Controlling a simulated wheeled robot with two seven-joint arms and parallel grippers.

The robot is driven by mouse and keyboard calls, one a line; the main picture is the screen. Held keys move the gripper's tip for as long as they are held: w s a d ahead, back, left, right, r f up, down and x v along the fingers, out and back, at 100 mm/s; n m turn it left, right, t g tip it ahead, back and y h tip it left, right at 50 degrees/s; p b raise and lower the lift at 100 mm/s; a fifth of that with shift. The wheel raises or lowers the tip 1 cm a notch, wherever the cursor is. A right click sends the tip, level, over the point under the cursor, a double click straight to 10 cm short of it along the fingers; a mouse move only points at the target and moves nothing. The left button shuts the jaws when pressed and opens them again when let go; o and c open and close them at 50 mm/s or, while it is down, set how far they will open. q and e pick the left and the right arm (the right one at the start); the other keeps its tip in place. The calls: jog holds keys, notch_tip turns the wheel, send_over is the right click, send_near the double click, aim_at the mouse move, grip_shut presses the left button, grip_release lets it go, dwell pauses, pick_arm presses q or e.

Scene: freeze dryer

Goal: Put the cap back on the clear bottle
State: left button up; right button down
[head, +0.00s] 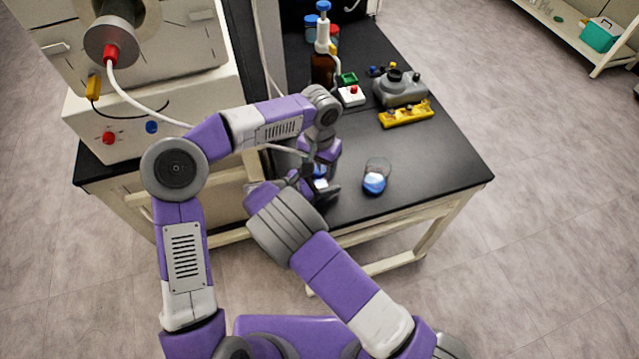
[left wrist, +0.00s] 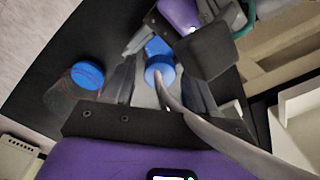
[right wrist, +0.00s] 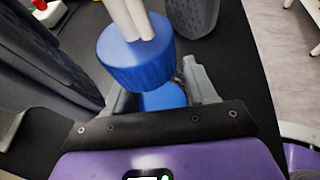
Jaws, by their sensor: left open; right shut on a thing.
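A blue ribbed cap (right wrist: 133,62) with white hose through its top is close up in the right wrist view. It also shows in the left wrist view (left wrist: 160,70). My left gripper (left wrist: 158,88) is open, its fingers apart on both sides of the cap. In the head view, both grippers meet at the table's front edge and hide most of this.
A brown bottle (head: 323,70), a white box with a red knob (head: 351,96), a grey device (head: 400,88) and a yellow rack (head: 406,114) are farther back. The right front table is clear.

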pick_arm(q)
jog(key=shift+c, duration=0.2)
grip_shut()
jog(key=m, duration=1.1)
jog(key=shift+m, duration=0.4)
jog(key=shift+o, duration=0.9)
grip_release()
notch_tip(320, 180, up, 12)
